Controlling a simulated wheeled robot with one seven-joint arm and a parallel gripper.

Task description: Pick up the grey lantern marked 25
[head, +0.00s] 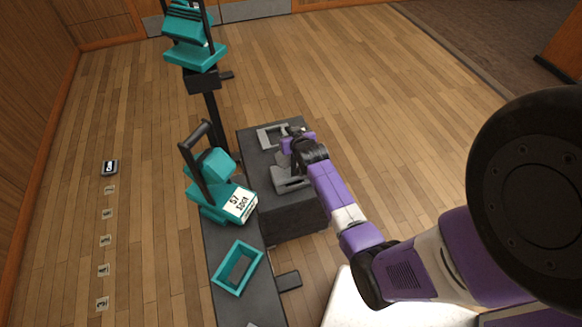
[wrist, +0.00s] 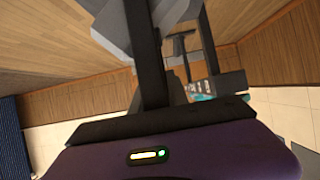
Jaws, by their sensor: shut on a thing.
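A grey lantern (head: 290,181) is at the dark box, partly covered by my gripper and forearm. No number on it can be read from here. My gripper (head: 298,150) is shut on it, over the top of the box. In the wrist view a grey body (wrist: 112,22) fills the upper left, close to the camera, with a dark upright bar beside it. I cannot tell whether the lantern touches the box top or hangs just above it.
A grey open frame (head: 268,139) lies on the dark box (head: 290,222). To the left, a teal lantern marked 57 (head: 210,185) and a teal open frame (head: 237,268) sit on a dark bench. Another teal lantern (head: 190,40) stands farther back. The wooden floor at right is clear.

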